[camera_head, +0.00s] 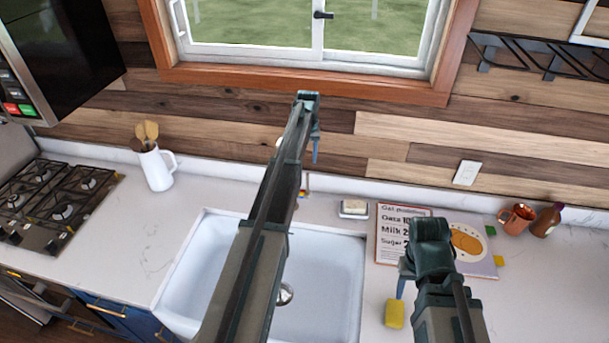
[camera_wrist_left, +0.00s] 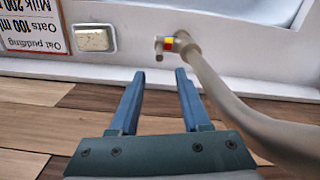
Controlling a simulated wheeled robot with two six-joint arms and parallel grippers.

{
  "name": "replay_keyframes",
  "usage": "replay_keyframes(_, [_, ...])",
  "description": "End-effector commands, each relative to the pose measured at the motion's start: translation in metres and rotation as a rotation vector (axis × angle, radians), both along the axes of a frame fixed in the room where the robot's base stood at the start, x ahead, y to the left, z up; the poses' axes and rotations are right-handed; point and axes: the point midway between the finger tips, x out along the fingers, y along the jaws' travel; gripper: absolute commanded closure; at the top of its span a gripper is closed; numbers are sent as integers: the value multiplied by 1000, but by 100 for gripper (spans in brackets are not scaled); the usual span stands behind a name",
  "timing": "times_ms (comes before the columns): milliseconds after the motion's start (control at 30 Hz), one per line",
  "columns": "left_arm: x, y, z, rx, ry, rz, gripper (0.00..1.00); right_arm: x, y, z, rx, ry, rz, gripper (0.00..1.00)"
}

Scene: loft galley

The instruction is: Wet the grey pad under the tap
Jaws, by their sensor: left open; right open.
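The tap (camera_wrist_left: 225,100) is a pale curved pipe in the left wrist view, with a small lever (camera_wrist_left: 162,46) bearing red, yellow and blue marks. In the head view my left arm hides most of it. My left gripper (camera_head: 315,152) is over the back of the sink; its open, empty fingers (camera_wrist_left: 156,72) point toward the lever, apart from it. The white sink (camera_head: 330,270) is partly behind my left arm. My right gripper (camera_head: 402,288) is open, just above a yellow sponge (camera_head: 394,314) on the counter; contact is unclear. I see no clearly grey pad.
A pale block in a small dish (camera_head: 354,208) is behind the sink. A white jug (camera_head: 156,168) and hob (camera_head: 60,205) are left. The counter left of the sink is clear.

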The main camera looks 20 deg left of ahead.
Motion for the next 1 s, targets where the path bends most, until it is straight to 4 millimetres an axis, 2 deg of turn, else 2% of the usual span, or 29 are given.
replay_keyframes(367, [0, -1, -16, 0, 0, -1, 53, 0, 0, -16, 0, -1, 6, 50])
replay_keyframes(1000, [0, -1, -102, 0, 0, -1, 53, 1, 0, -102, 0, -3, 11, 50])
